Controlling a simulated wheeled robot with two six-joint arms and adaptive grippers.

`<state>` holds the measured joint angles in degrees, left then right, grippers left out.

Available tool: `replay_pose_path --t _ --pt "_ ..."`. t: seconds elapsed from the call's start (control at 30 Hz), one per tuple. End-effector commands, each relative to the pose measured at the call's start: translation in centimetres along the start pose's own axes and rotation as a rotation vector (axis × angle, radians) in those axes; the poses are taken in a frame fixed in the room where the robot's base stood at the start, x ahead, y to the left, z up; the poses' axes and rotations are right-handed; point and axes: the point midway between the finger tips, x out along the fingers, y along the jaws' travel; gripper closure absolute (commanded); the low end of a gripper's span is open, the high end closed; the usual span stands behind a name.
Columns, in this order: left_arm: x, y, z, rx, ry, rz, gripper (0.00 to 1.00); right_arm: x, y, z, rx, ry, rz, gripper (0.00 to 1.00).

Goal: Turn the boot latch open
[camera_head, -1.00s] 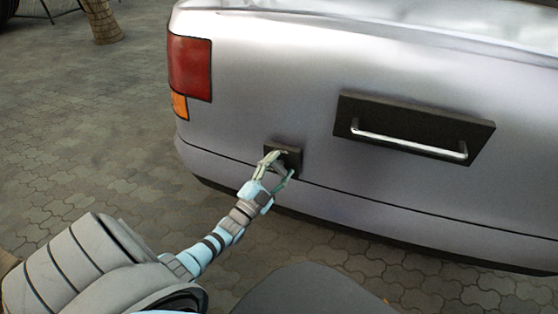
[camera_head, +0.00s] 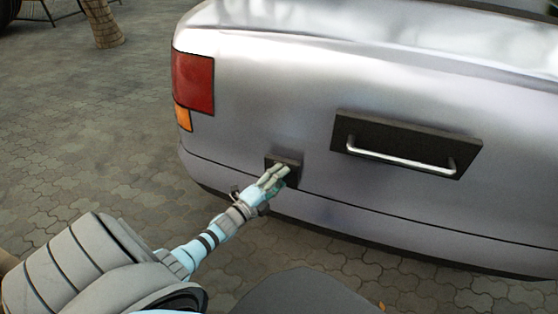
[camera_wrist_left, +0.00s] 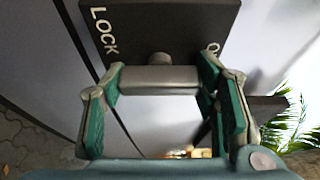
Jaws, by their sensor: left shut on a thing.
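The boot latch is a dark square plate (camera_head: 284,163) low on the car's rear, left of the boot handle. In the left wrist view the plate (camera_wrist_left: 170,22) reads "LOCK" at left and a partly hidden word starting with "O" at right. A short grey latch bar (camera_wrist_left: 160,79) stands out from it on a round stub. My left gripper (camera_head: 273,178) is at the plate, its fingers hiding the bar in the head view. In the wrist view the left gripper (camera_wrist_left: 162,84) is shut on the bar, one finger at each end. My right gripper is out of view.
The silver car's rear (camera_head: 350,80) fills the right side. A black panel with a metal boot handle (camera_head: 400,158) is right of the latch. A red tail light (camera_head: 193,82) is at the upper left. Paved ground (camera_head: 90,130) lies open at left.

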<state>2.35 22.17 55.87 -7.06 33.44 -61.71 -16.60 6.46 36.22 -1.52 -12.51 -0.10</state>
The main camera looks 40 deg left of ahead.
Motion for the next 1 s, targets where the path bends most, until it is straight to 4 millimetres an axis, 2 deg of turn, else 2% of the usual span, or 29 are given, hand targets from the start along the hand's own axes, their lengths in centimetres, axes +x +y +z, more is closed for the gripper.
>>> replay_pose_path --t 0.5,0.53,0.63,1.0 --pt "-0.04 0.11 -0.01 0.019 0.0 0.01 0.74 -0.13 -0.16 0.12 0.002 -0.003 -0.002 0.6" --pt "-0.04 0.11 -0.01 0.019 0.0 0.01 0.41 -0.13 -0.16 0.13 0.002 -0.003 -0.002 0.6" --pt "-0.03 0.09 -0.01 0.019 0.0 0.009 0.25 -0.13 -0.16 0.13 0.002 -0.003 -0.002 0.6" --pt "-0.51 0.1 -0.01 0.018 0.0 0.009 0.25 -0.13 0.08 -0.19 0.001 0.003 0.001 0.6"
